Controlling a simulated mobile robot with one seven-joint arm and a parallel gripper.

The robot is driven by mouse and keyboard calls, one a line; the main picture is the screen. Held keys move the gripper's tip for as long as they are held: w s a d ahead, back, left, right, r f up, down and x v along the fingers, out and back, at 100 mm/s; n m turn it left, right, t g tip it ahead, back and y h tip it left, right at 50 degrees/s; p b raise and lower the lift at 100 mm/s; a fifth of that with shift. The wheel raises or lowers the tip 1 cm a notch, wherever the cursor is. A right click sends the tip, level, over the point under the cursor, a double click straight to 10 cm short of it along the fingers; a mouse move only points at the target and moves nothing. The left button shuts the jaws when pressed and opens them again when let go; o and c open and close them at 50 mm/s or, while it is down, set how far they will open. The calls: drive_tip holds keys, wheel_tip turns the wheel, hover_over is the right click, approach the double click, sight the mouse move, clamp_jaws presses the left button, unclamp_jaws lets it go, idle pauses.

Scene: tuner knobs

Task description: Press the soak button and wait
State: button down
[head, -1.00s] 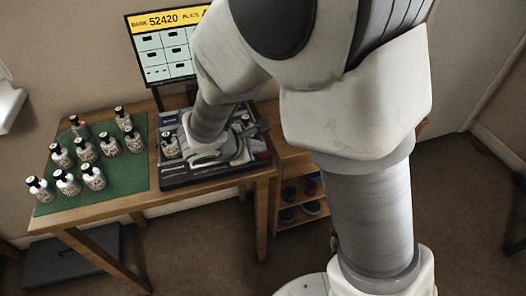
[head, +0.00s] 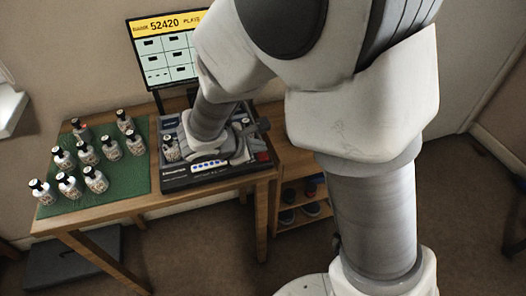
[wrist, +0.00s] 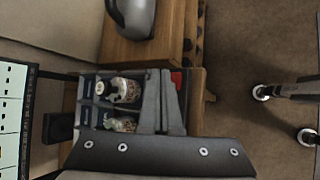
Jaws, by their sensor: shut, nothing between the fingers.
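A dark console (head: 172,183) stands on the wooden table, with a red button (head: 262,157) at its front right corner. A lit blue-and-white strip (head: 208,166) shows on its front part. White bottles with dark caps sit in the console, one at its left (head: 171,150); two show in the wrist view (wrist: 126,90). My gripper (wrist: 168,75) is shut and empty over the console, beside the red button (wrist: 176,82) in the wrist view. In the head view my arm hides most of it. I cannot tell which control is the soak button, nor whether the fingers touch anything.
A green mat (head: 120,190) with several bottles lies left of the console. A screen (head: 165,50) reading 52420 stands behind it. A shelf (head: 300,222) holding dark round items is at the right of the table.

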sight(259, 157)
drive_tip(key=shift+r, duration=0.1)
wheel_tip(259, 157, up, 5)
drive_tip(key=p, duration=0.3)
drive_tip(key=shift+p, duration=0.4)
idle(0.6)
